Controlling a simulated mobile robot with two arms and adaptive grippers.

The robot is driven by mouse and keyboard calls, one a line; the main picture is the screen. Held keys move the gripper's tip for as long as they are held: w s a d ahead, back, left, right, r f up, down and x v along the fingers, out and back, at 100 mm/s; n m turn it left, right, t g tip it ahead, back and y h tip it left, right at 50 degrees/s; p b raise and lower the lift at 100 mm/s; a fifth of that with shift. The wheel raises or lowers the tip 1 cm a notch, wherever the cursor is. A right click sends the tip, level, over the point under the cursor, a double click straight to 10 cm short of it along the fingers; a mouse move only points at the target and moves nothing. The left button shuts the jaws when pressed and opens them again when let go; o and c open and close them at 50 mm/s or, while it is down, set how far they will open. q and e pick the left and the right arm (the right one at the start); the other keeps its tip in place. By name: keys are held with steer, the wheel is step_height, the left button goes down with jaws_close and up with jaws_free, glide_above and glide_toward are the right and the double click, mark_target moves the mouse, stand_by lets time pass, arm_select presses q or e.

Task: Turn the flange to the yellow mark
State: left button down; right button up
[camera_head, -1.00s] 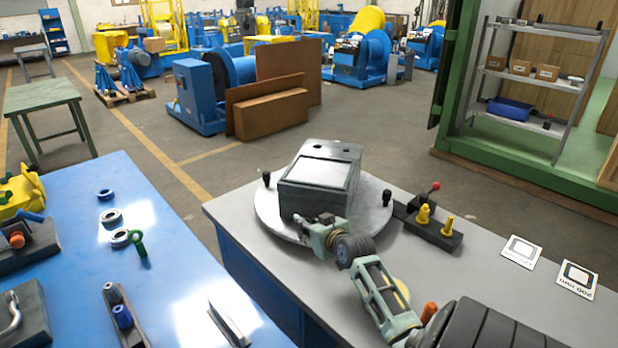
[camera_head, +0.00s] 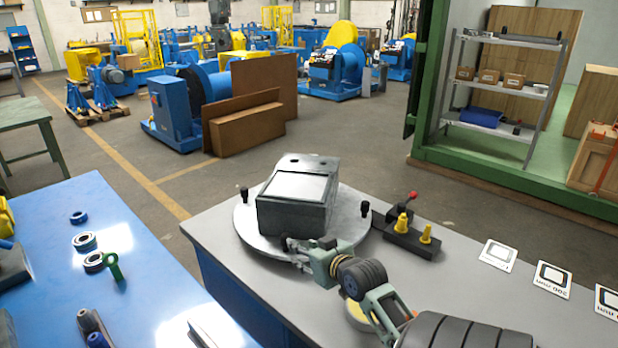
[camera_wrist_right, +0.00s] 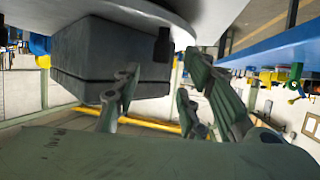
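The flange is a round light-grey disc (camera_head: 350,228) lying flat on the grey bench, with a dark grey box (camera_head: 290,205) on it. Black knobs stand on its rim at left (camera_head: 243,194) and right (camera_head: 365,209). My right gripper (camera_head: 298,252) is at the disc's near rim. In the right wrist view its fingers (camera_wrist_right: 160,82) are spread, with a black knob (camera_wrist_right: 163,46) showing in the gap beyond the tips; contact cannot be told. The disc (camera_wrist_right: 170,12) and box (camera_wrist_right: 95,60) show there too. I cannot make out a yellow mark on the disc. My left gripper is out of view.
A black block with yellow knobs and a red-tipped lever (camera_head: 410,240) stands just right of the disc. A round yellow-edged thing (camera_head: 356,316) is partly hidden under my right arm. Printed cards (camera_head: 497,255) lie at right. A blue table (camera_head: 150,255) with loose parts is at left.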

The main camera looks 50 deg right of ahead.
steer(key=shift+v, duration=0.85)
steer(key=shift+c, duration=0.5)
